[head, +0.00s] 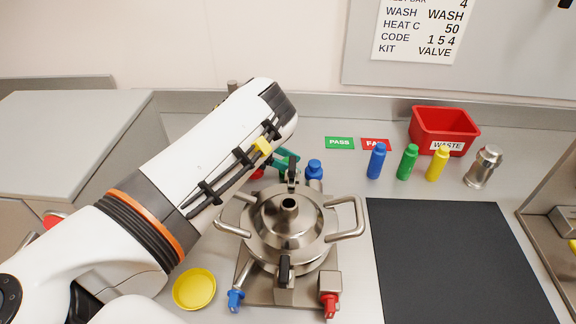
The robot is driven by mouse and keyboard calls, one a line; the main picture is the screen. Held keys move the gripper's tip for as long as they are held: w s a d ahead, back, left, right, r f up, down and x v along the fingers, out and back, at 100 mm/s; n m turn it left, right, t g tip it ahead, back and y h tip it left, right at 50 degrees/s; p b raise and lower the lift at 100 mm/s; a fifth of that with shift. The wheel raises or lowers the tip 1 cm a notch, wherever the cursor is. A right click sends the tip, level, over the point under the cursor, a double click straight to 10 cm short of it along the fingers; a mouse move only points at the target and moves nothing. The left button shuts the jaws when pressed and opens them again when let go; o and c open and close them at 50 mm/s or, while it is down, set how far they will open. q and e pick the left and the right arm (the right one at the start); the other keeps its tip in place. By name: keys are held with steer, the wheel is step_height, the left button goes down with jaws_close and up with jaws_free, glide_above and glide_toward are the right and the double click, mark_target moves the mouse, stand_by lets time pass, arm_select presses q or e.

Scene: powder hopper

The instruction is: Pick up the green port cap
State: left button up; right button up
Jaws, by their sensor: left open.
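My left arm reaches in from the left, and its wrist end covers most of my left gripper (287,159), which is open behind the pot. A dark green piece (289,155) shows just below the wrist, partly hidden. I cannot tell whether it is the green port cap or part of the gripper. A red piece (258,174) and a blue capped piece (314,170) stand on either side of it. The steel hopper pot (288,225) is in front, with its lid, side handles and black clamps. My right gripper is not in view.
Blue (377,161), green (408,162) and yellow (437,164) bottles stand at the right, near a steel shaker (484,166) and a red waste bin (443,118). A yellow dish (194,289) lies at front left. The dark mat (460,260) is clear.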

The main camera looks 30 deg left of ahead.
arm_select(q)
steer(key=c, duration=1.1)
steer(key=shift+s, duration=0.1)
jaws_close()
steer(key=shift+s, duration=0.1)
steer(key=shift+f, duration=0.1)
